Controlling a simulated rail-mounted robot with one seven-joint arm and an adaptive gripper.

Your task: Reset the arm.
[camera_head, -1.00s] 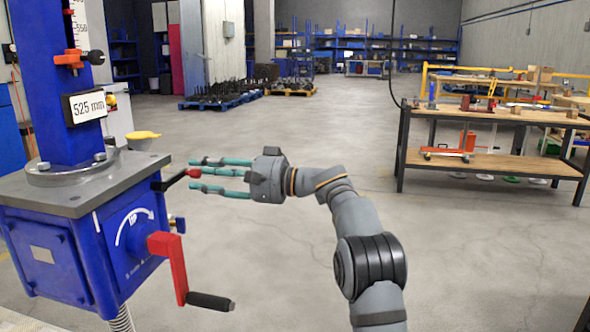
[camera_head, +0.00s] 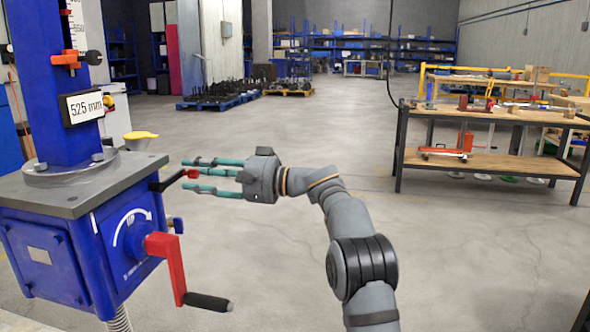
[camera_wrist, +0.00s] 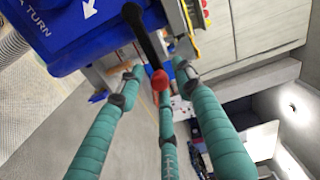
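My gripper (camera_head: 188,174) has long teal fingers, held straight and apart, pointing left at the blue screw jack (camera_head: 115,235). A black lever with a red knob (camera_head: 193,173) sticks out from the jack by the fingertips. In the wrist view the red knob (camera_wrist: 160,80) shows between the spread fingers (camera_wrist: 160,95), which are not closed on it. I cannot tell whether a finger touches it. Lower on the jack's side is a red crank (camera_head: 172,262) with a black handle. The label on the jack column reads 525 mm.
A wooden-topped workbench (camera_head: 480,110) with tools and parts stands at the right. Pallets (camera_head: 222,103) with dark parts and blue shelves (camera_head: 350,50) are at the back. The grey floor between is clear.

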